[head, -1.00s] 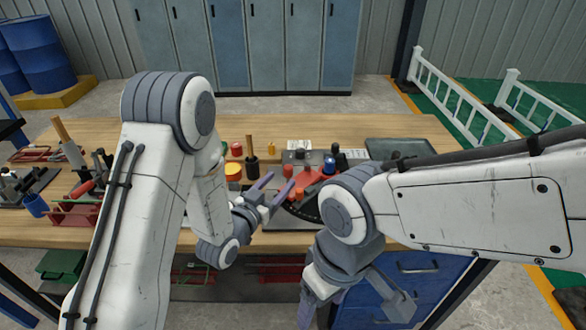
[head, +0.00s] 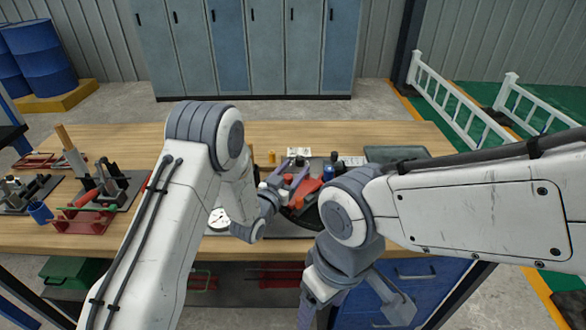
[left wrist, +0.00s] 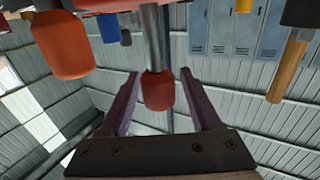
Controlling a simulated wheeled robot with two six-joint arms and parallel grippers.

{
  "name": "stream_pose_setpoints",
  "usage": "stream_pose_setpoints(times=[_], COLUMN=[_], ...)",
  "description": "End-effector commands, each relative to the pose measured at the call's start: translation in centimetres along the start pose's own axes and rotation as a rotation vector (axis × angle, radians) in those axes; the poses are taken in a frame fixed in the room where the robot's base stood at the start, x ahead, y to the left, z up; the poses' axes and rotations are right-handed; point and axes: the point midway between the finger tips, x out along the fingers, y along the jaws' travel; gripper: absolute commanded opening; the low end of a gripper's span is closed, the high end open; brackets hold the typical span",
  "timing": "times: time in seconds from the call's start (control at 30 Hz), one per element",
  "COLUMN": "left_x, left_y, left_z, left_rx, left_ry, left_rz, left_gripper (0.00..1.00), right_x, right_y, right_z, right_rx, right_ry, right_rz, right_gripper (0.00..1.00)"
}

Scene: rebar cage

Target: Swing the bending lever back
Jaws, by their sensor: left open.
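The bending lever shows in the left wrist view as a grey metal rod with a red grip (left wrist: 158,90). In the head view, red parts (head: 306,190) show at the bender, on a dark round plate (head: 308,216); my left gripper partly covers them. My left gripper (head: 293,182) is open at the bender; in the left wrist view its fingers (left wrist: 163,100) stand on either side of the red grip, with gaps visible. My right gripper is low at the table's front edge, with a finger (head: 306,312) partly visible; its jaws are not clear.
A larger red grip (left wrist: 62,45) is close by in the left wrist view. A white dial (head: 218,218) lies left of the bender. A grey tray (head: 397,154) is at the back right. Red fixtures and a blue cup (head: 40,212) stand at the left.

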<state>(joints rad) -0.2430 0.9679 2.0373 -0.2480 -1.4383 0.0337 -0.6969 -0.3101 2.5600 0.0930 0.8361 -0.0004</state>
Motion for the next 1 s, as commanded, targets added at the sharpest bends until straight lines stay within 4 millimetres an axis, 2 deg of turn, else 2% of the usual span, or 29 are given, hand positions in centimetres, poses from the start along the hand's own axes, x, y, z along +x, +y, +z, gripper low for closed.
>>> stream_pose_setpoints(times=[0.17, 0.27, 0.33, 0.37, 1.0], left_x=[0.0, -0.01, -0.02, -0.02, -0.04], left_y=[0.01, 0.0, 0.0, 0.0, -0.01], left_z=[0.03, 0.02, 0.01, 0.01, -0.03], left_rx=[0.0, 0.0, 0.0, 0.0, 0.001], left_ry=[0.0, 0.0, 0.0, 0.0, 0.001], left_rz=[0.0, 0.0, 0.0, 0.0, 0.0], left_gripper=[0.64, 0.29, 0.03, 0.0, 0.0], right_x=[0.02, 0.02, 0.02, 0.02, 0.02], right_y=[0.0, 0.0, 0.0, 0.0, 0.0], right_z=[0.0, 0.0, 0.0, 0.0, 0.0], right_rx=[0.0, 0.0, 0.0, 0.0, 0.0], right_ry=[0.0, 0.0, 0.0, 0.0, 0.0], right_rz=[0.0, 0.0, 0.0, 0.0, 0.0], right_gripper=[0.73, 0.73, 0.73, 0.73, 0.73])
